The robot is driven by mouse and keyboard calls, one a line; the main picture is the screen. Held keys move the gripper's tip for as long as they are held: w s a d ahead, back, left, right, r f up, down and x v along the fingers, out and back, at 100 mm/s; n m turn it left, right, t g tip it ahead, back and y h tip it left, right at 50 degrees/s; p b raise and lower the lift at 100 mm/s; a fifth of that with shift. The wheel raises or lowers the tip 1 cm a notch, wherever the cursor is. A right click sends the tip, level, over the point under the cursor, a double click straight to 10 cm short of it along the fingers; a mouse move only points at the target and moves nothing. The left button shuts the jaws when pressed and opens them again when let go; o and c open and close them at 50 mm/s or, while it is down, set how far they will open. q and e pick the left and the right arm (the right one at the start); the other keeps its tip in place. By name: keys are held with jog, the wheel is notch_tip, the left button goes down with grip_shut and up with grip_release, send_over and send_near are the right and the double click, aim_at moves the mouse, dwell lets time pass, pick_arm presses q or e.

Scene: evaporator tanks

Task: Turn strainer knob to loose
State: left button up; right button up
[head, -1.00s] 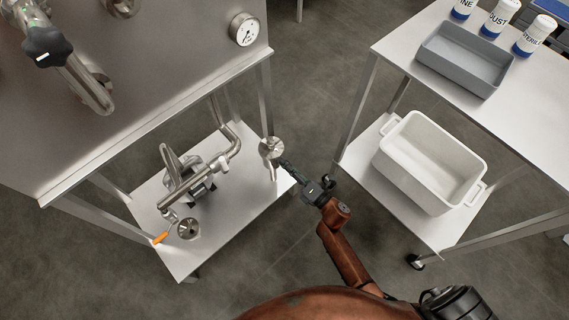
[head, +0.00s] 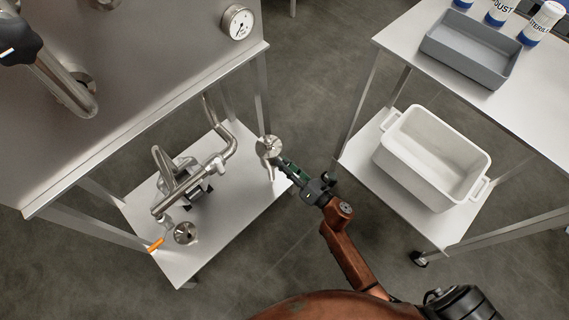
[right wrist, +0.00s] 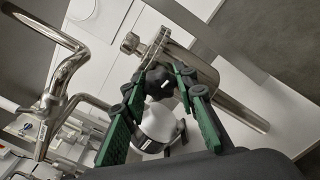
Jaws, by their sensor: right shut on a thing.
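The strainer knob (right wrist: 158,82) is a small black lobed knob with a white mark, seen in the right wrist view. It sits in front of the steel strainer body (right wrist: 197,66). My right gripper (right wrist: 157,84) has its green fingers on either side of the knob and is shut on it. In the head view the strainer (head: 268,147) stands at the right edge of the low steel shelf, and my right gripper (head: 281,163) reaches it from the lower right. The knob is hidden there by the fingers. My left gripper is out of view.
A steel tank (head: 130,90) with a pressure gauge (head: 237,22) overhangs the low shelf (head: 225,225). Pipes and a valve with an orange handle (head: 156,245) stand left of the strainer. A cart with a white tub (head: 399,160) and grey tray (head: 450,59) is at right.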

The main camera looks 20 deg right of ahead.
jog(key=shift+f, duration=0.2)
jog(key=o, duration=0.8)
jog(key=shift+s, duration=0.1)
jog(key=o, duration=0.4)
jog(key=shift+r, duration=0.15)
jog(key=shift+c, duration=0.2)
jog(key=v, duration=1.2)
